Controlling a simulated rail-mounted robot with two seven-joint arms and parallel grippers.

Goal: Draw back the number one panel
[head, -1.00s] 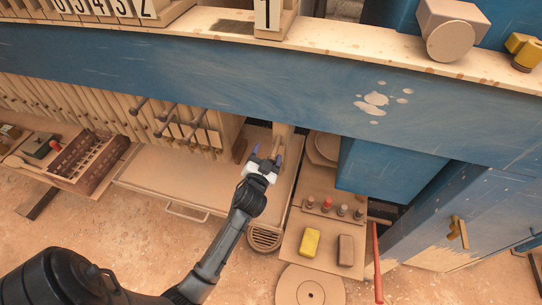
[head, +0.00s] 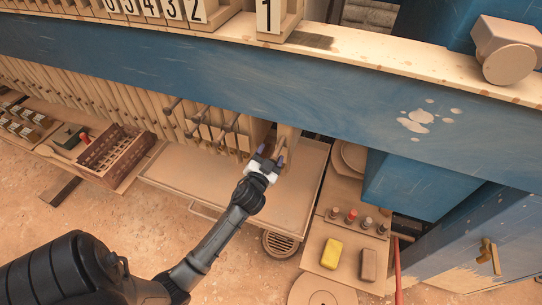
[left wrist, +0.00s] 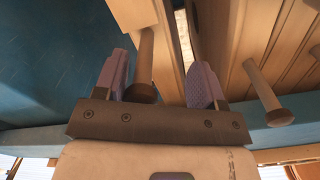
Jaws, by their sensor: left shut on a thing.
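The number one panel (head: 290,131) is a pale wooden plate hanging below the blue beam, close to the right end of the pack of panels (head: 110,100). Its white tag with a black 1 (head: 268,16) stands above the beam. My left gripper (head: 268,160) is at the panel's peg handle, shut on it. In the left wrist view the round wooden peg (left wrist: 145,60) sits between the two purple-grey finger pads (left wrist: 160,88). The fingers hide part of the handle in the head view. My right gripper is out of view.
The blue beam (head: 230,65) crosses above my arm. A shallow tray (head: 215,185) lies below the panels. A bench at the right holds a yellow block (head: 331,253) and several small bottles. A brown crate (head: 105,150) stands at the left.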

